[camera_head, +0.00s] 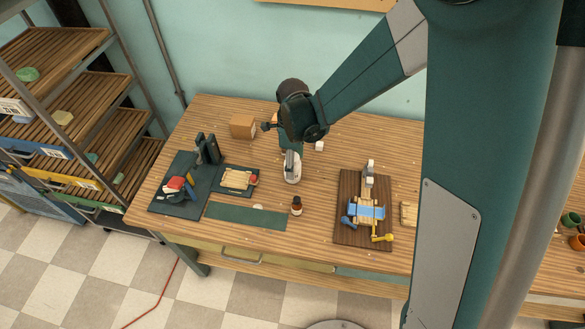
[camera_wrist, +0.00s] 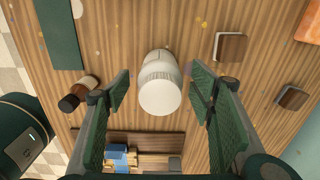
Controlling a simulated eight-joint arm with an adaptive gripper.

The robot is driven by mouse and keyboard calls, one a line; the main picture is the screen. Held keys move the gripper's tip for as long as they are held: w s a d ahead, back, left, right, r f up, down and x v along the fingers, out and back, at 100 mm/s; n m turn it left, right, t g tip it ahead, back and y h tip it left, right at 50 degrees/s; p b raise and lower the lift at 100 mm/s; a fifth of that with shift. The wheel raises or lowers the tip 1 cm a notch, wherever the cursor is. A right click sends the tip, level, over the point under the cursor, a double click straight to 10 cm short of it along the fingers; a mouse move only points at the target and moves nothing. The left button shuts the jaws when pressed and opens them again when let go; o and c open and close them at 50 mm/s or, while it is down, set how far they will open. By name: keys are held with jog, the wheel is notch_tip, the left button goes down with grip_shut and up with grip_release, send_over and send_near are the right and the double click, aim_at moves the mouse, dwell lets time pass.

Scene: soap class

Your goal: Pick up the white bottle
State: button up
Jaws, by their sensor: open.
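The white bottle (camera_wrist: 160,88) stands on the wooden table and is seen from above in the wrist view, in the gap between my two fingers. In the head view the bottle (camera_head: 292,175) is below my gripper (camera_head: 291,155), which partly hides it. My gripper (camera_wrist: 160,80) also shows in the wrist view, with its green pads spread on either side of the bottle. A gap shows between each pad and the bottle. How deep the fingertips reach beside it is hard to tell.
A small brown bottle (camera_head: 297,206) stands close by, near the left finger in the wrist view (camera_wrist: 78,93). A brown board (camera_head: 350,228) with a blue and yellow object lies to the right. A green mat (camera_head: 247,217) is in front. A cardboard box (camera_head: 242,127) stands behind.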

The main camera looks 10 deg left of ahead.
jog(key=shift+f, duration=1.45)
jog(key=c, duration=1.1)
jog(key=shift+r, duration=0.1)
jog(key=shift+r+p, duration=0.35)
jog(key=shift+r, duration=4.55)
